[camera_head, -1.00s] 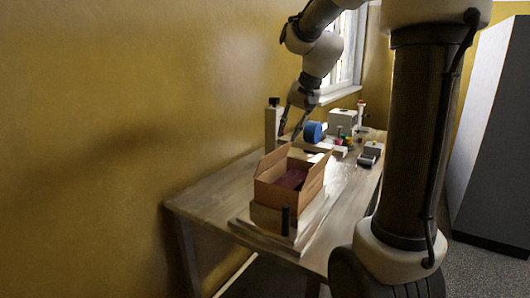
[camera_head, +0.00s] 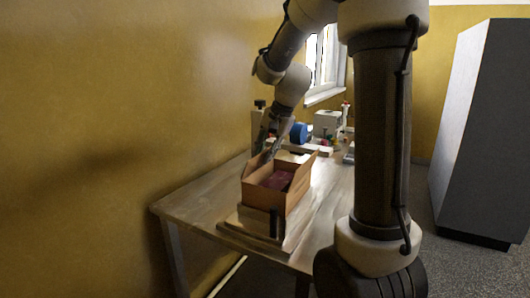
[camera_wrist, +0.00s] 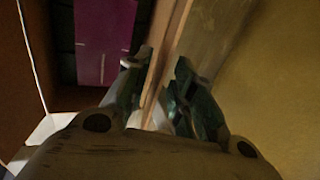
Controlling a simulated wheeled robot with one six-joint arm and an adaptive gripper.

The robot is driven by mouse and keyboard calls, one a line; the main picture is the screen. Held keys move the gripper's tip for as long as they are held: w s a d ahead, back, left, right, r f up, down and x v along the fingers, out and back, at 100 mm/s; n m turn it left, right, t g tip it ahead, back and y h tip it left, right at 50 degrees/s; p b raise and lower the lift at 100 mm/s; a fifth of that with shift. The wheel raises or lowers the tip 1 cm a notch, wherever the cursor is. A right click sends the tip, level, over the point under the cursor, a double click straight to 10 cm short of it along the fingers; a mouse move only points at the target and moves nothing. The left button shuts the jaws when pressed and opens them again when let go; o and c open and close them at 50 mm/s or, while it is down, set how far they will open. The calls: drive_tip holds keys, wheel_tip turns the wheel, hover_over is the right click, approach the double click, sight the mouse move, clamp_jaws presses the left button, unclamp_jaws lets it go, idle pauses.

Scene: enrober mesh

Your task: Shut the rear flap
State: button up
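An open brown carton (camera_head: 263,194) stands on a board on the table, with dark red contents (camera_head: 278,180) inside. One flap (camera_head: 312,162) stands up on its right side, and another raised panel (camera_head: 254,167) shows at the back left. My gripper (camera_head: 268,153) points down at the back left of the carton. In the wrist view, my gripper (camera_wrist: 160,72) has its fingers apart, one on each side of a narrow brown cardboard edge (camera_wrist: 164,50). The purple-red contents (camera_wrist: 103,40) show left of it. I cannot tell whether either finger touches the cardboard, or which flap it is.
The wooden table (camera_head: 200,197) runs along a yellow wall. Behind the carton are a blue roll (camera_head: 299,133), a light box (camera_head: 327,122) and small items. A dark post (camera_head: 273,222) stands at the carton's front. A grey cabinet (camera_head: 480,140) stands at right.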

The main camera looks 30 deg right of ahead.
clamp_jaws()
drive_tip(key=shift+s, duration=0.1)
drive_tip(key=shift+s+d+f+t+y, duration=0.2)
drive_tip(key=shift+s+d+t+y, duration=0.15)
drive_tip(key=shift+t, duration=0.3)
drive_tip(key=shift+s+d+f+t+y, duration=0.25)
drive_tip(key=shift+t+y, duration=0.2)
drive_tip(key=shift+t, duration=0.2)
drive_tip(key=shift+s+d+f+t+y, duration=0.1)
drive_tip(key=shift+s+f+t+y, duration=0.2)
drive_tip(key=shift+t+y, duration=0.25)
drive_tip(key=shift+s+d+f+t+y, duration=0.1)
drive_tip(key=shift+s+f+t+y, duration=0.2)
drive_tip(key=shift+t, duration=0.35)
unclamp_jaws()
drive_tip(key=shift+r, duration=0.1)
